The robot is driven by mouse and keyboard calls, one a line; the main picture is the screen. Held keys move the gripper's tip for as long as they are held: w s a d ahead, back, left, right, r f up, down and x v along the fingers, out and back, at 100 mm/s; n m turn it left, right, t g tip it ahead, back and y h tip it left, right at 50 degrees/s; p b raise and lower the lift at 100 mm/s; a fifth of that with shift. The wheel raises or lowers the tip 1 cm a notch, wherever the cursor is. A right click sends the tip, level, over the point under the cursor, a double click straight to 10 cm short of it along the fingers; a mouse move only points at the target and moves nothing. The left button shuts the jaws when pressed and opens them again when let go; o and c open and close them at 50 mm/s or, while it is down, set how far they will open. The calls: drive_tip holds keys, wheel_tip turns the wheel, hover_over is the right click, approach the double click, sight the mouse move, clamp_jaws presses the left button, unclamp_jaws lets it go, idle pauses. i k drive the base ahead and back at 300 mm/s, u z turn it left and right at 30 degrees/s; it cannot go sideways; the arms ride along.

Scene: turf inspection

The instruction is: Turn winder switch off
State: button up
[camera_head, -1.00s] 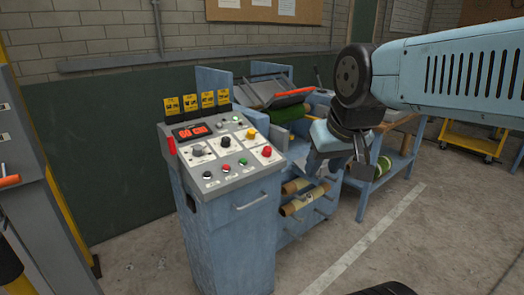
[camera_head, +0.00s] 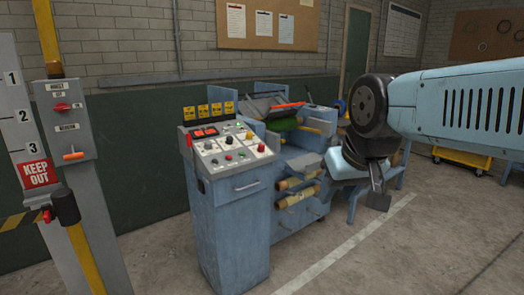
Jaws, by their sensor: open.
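A blue control console (camera_head: 232,215) stands at centre with a sloped grey panel (camera_head: 228,150) on top. The panel carries dark knobs, red, green and yellow buttons, and a lit red display (camera_head: 205,131). I cannot tell which control is the winder switch. My gripper (camera_head: 378,192) is open and empty, pointing down to the right of the console, apart from it and far from the switch box.
A blue machine with a green roll (camera_head: 283,124) and brown rolls (camera_head: 298,190) stands behind the console. A yellow post with a striped barrier and a red KEEP OUT sign (camera_head: 37,174) is at left. The floor (camera_head: 400,260) at front right is clear.

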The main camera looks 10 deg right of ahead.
sight(261, 148)
drive_tip(key=z, duration=0.4)
drive_tip(key=i, duration=1.8)
drive_tip(key=u, duration=0.6)
drive_tip(key=k, duration=0.8)
drive_tip(key=u, duration=0.2)
drive_tip(key=i, duration=0.75)
drive_tip(key=z, duration=0.15)
